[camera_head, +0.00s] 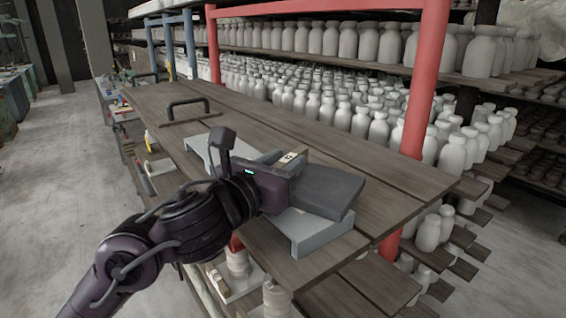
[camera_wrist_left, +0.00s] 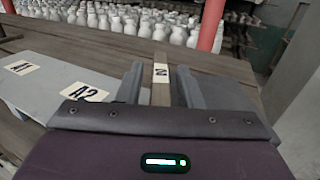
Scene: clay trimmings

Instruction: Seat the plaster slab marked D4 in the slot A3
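My left gripper (camera_head: 293,172) comes in from the left over a pale grey rack (camera_head: 318,238) on the bench. In the left wrist view its two dark grey fingers (camera_wrist_left: 161,88) stand either side of a thin brown slab (camera_wrist_left: 161,98). The slab appears held between them, edge up. A small white tag (camera_wrist_left: 161,73) is on that edge, and its mark is too small to read surely. The rack shows labels A1 (camera_wrist_left: 21,67) and A2 (camera_wrist_left: 84,92) left of the gripper. No A3 label shows; my gripper hides part of the rack. My right gripper is in neither view.
Red posts (camera_head: 425,80) and shelves of white bottles (camera_head: 340,112) line the back edge.

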